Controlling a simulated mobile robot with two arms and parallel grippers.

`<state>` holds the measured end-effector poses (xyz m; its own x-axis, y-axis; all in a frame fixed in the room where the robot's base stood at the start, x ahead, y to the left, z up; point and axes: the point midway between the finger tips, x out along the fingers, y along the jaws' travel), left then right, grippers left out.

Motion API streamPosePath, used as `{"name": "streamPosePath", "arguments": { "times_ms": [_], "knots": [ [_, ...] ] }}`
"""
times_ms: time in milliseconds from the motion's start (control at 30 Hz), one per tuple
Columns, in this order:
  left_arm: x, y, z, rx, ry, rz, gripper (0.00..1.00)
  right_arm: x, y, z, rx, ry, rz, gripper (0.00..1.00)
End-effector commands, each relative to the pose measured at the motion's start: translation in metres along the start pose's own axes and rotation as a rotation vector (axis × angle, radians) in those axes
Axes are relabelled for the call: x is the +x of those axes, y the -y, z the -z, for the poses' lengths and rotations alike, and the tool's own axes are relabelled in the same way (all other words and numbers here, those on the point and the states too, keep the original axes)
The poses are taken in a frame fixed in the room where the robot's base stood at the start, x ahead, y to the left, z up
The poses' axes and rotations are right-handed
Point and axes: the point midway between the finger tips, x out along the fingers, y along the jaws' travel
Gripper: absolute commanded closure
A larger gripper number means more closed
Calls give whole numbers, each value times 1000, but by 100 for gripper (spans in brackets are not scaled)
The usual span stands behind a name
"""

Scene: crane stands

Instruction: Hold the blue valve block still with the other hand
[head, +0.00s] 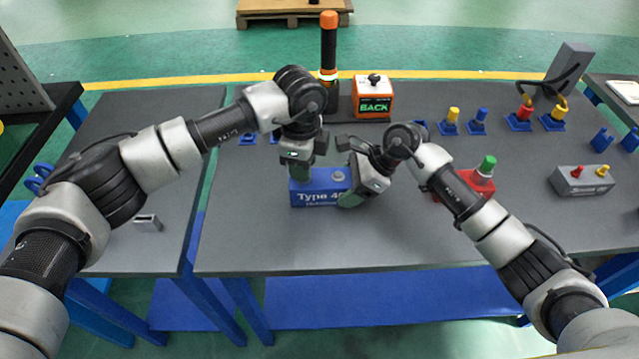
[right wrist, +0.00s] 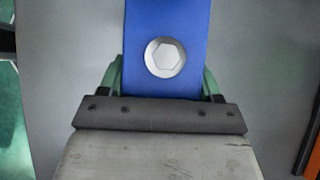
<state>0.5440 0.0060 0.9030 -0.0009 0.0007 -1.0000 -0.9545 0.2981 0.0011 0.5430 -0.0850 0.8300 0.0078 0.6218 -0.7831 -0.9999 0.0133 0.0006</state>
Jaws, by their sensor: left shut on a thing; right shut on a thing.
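My right gripper (head: 350,195) is shut on the block's right end, with green fingers on both sides in the right wrist view.
An orange box (head: 373,95) marked "BACK" and a dark post with an orange top (head: 329,45) stand behind. A red block with a green knob (head: 483,178) is right of my right gripper. A grey box (head: 582,181) sits farther right. The table's front middle is clear.

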Motion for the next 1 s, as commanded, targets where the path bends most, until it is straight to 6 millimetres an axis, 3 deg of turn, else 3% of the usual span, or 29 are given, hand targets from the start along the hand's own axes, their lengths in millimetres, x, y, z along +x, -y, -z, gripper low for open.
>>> {"name": "streamPosePath", "arguments": {
  "times_ms": [267,600,1000],
  "knots": [
    [-3,0,2,-31,-5,3,94,1,0,1,3,-4,-1,68],
    [-3,0,2,-425,-5,2,94,1,0,2,4,-4,-1,68],
    [-3,0,2,-498,-5,2,94,1,0,2,4,-4,-2,68]
  ]
}}
